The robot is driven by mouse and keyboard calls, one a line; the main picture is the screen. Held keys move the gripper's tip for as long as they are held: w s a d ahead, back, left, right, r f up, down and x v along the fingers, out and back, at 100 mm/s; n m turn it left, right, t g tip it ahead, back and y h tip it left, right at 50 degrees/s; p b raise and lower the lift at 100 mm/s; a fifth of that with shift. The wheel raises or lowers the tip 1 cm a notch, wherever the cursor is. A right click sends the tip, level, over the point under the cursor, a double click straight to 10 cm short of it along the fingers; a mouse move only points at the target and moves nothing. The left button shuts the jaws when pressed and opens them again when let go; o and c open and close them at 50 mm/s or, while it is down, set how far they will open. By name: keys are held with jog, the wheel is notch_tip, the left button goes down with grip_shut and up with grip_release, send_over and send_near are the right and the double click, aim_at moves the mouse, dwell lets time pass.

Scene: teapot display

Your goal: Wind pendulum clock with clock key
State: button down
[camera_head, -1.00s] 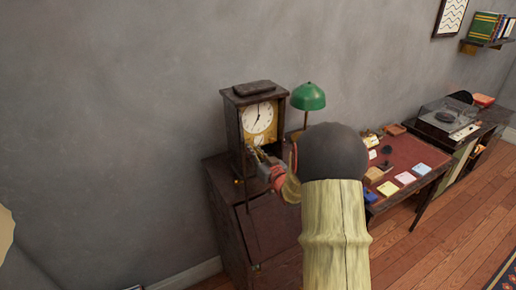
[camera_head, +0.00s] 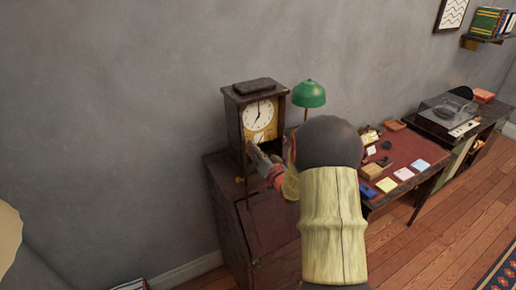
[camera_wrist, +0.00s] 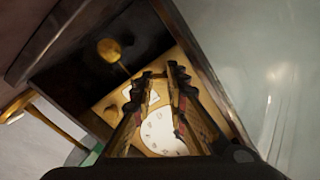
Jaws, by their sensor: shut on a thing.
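The pendulum clock (camera_head: 233,108) stands upright on a dark wooden cabinet, with a white dial (camera_head: 258,116). In the wrist view the dial (camera_wrist: 160,132) appears upside down beyond my fingers, and the brass pendulum bob (camera_wrist: 109,50) hangs inside the case. A glass pane (camera_wrist: 280,95), apparently the open door, is at the right. My gripper (camera_head: 257,150) is at the lower front of the clock. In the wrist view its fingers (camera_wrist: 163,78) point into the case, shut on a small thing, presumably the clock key. The key itself cannot be made out.
The dark cabinet (camera_head: 226,205) is below the clock. A green lamp (camera_head: 309,94) stands close to its right. A red-topped desk (camera_head: 405,148) with several papers and small boxes is further right, then a record player (camera_head: 450,112). The wall is close behind.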

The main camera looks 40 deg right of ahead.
jog(key=shift+w+a+r, duration=0.2)
jog(key=shift+a+r, duration=0.1)
jog(key=shift+r, duration=0.05)
jog(key=c, duration=2.2)
grip_release()
jog(key=shift+o, duration=0.6)
jog(key=shift+a+r, duration=0.15)
jog(key=shift+a, duration=0.05)
jog(key=o, duration=0.3)
jog(key=shift+d, duration=0.1)
jog(key=shift+v, duration=4.15)
jog(key=shift+s, duration=0.15)
